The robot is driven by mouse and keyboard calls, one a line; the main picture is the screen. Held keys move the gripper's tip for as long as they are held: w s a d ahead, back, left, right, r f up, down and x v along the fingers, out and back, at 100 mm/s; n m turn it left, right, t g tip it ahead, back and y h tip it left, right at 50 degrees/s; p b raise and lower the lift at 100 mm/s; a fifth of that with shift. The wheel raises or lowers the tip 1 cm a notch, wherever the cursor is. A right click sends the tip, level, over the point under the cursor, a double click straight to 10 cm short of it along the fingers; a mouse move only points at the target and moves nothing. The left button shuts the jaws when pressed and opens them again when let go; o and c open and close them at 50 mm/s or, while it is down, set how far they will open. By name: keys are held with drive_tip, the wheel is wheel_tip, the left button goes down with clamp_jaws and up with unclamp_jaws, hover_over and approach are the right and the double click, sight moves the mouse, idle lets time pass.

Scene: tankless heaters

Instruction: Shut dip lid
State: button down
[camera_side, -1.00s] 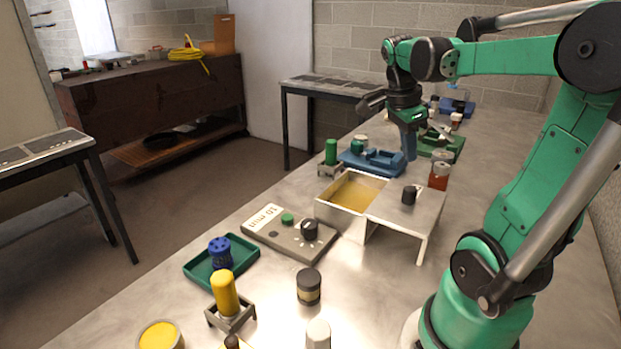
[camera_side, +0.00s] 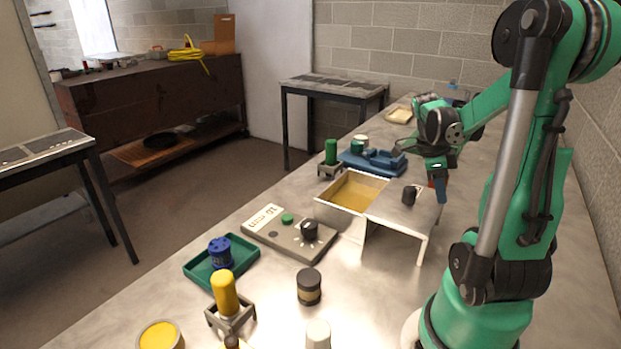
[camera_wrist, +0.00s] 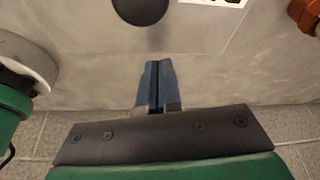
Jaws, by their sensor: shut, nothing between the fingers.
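The dip tank (camera_side: 322,211) is an open-topped metal box with yellow liquid (camera_side: 350,192) showing in it. Its flat metal lid (camera_side: 390,214) with a black knob (camera_side: 409,195) lies to the right of the opening, over a raised stand, leaving the liquid uncovered. My gripper (camera_side: 439,198) points down at the right end of the lid, its blue fingers shut and empty. In the wrist view the closed fingertips (camera_wrist: 156,66) sit below the black knob (camera_wrist: 141,8), apart from it. I cannot tell whether they touch the lid's edge.
A grey timer box (camera_side: 290,233) stands left of the tank. A blue fixture (camera_side: 372,161) and a green cylinder on a stand (camera_side: 331,153) are behind it. A black jar (camera_side: 309,287) is in front. An orange-brown object (camera_wrist: 304,14) shows at the wrist view's upper right.

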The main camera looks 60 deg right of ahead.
sight(426, 206)
drive_tip(key=shift+w+a, duration=0.25)
drive_tip(key=shift+w, duration=0.55)
drive_tip(key=shift+w+a, duration=0.2)
drive_tip(key=shift+w, duration=0.55)
drive_tip(key=w, duration=1.2)
drive_tip(key=shift+w, duration=0.15)
